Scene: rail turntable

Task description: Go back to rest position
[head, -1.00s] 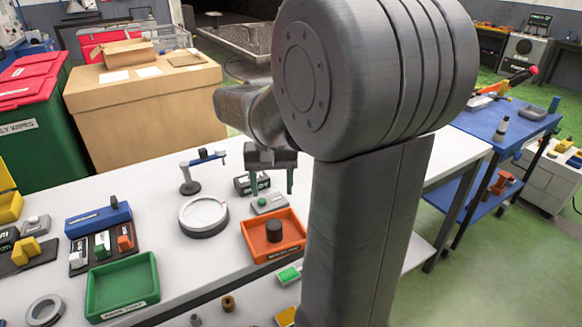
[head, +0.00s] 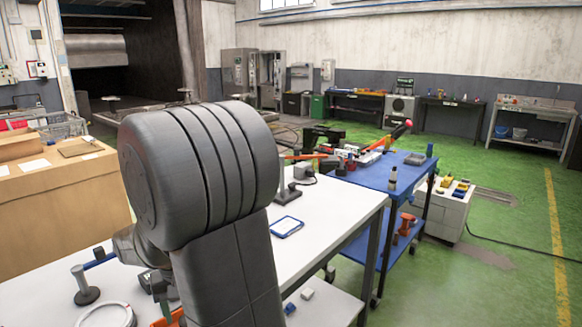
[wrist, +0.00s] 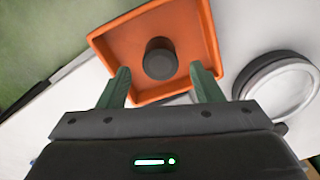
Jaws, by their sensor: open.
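My gripper (wrist: 162,85) is open in the wrist view, with its two green fingers apart and nothing between them. Beyond the fingertips lies an orange tray (wrist: 205,40) with a dark round piece (wrist: 160,60) standing in it. The fingers look apart from that piece. In the head view my gripper (head: 160,290) shows only partly at the lower left, mostly behind my own arm. A sliver of the orange tray (head: 168,322) shows at the bottom edge there.
The white table (head: 325,215) carries a blue-edged tablet (head: 287,227), a round dish (head: 105,316) and a small stand (head: 85,285). A blue cart (head: 385,172) stands beyond. A cardboard box (head: 60,205) is at left. Green floor is open at right.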

